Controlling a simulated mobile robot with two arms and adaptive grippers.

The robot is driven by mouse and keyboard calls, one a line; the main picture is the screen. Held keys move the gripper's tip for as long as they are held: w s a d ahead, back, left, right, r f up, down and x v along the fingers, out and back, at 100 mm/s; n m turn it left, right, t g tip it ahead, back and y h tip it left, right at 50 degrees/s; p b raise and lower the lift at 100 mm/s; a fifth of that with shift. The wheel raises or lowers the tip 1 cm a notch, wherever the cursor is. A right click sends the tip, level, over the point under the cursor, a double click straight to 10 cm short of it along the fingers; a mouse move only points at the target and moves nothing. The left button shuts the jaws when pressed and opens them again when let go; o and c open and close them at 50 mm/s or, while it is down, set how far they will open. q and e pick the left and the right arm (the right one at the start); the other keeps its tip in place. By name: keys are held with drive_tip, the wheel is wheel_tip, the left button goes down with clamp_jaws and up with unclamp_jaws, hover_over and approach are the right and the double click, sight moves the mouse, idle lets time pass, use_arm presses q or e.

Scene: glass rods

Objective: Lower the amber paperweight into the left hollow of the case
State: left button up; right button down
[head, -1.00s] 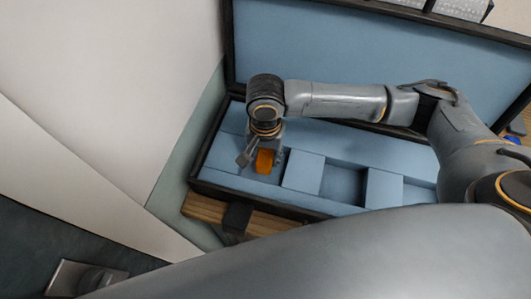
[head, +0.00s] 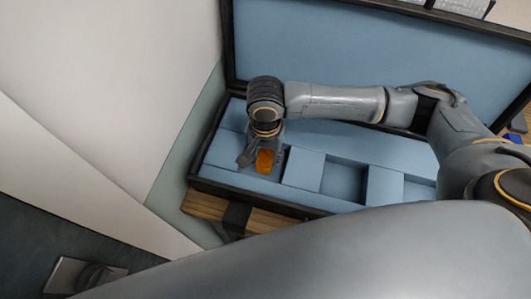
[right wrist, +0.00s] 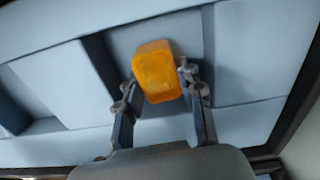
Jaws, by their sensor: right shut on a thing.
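The amber paperweight (head: 265,160) is a small orange block held between the fingers of my right gripper (head: 262,158). In the right wrist view the paperweight (right wrist: 157,72) sits between the two fingertips (right wrist: 157,84), slightly tilted. The open case (head: 215,185) has a dark frame and blue padding with several hollows. The paperweight overlaps the left hollow (head: 286,160) in the head view; this hollow (right wrist: 190,35) also lies behind it in the right wrist view. I cannot tell how far above the hollow's floor it is. My left gripper is not seen.
The case's raised lid (head: 340,45) stands behind. A middle hollow (head: 342,181) and another further right are empty where visible. A dark latch (head: 237,216) hangs over the wooden table edge (head: 200,206). My grey arm link covers the lower foreground.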

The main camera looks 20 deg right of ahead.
sight(265, 155)
drive_tip(key=c, duration=0.8)
unclamp_jaws()
drive_tip(key=shift+o, duration=0.2)
wheel_tip(265, 155, up, 12)
